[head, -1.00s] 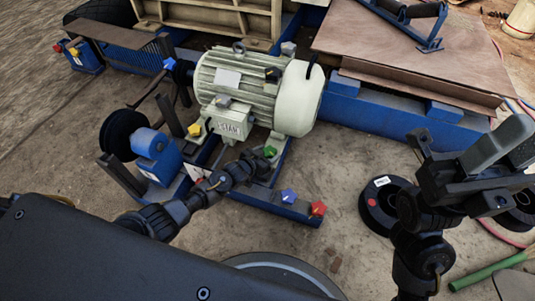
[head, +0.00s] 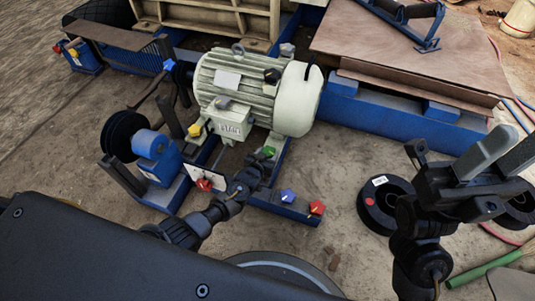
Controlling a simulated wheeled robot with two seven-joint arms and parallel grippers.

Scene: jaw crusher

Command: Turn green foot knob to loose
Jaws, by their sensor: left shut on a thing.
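The green foot knob (head: 268,151) sits at the foot of the pale green motor (head: 250,90), on the side nearer to me. My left gripper (head: 263,162) reaches it from below left and is shut on it. The gripper's dark body hides the knob's lower part, so its pointer is hard to read. My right gripper (head: 510,148) is at the right, raised over the ground, far from the knob. Its two grey fingers stand apart with nothing between them.
A yellow knob (head: 195,129) is at the motor's left foot. A red knob (head: 204,184) is on a white plate. Blue (head: 288,196) and red (head: 316,208) knobs sit on the rail's near end. Black spools (head: 384,202) lie on open ground at the right.

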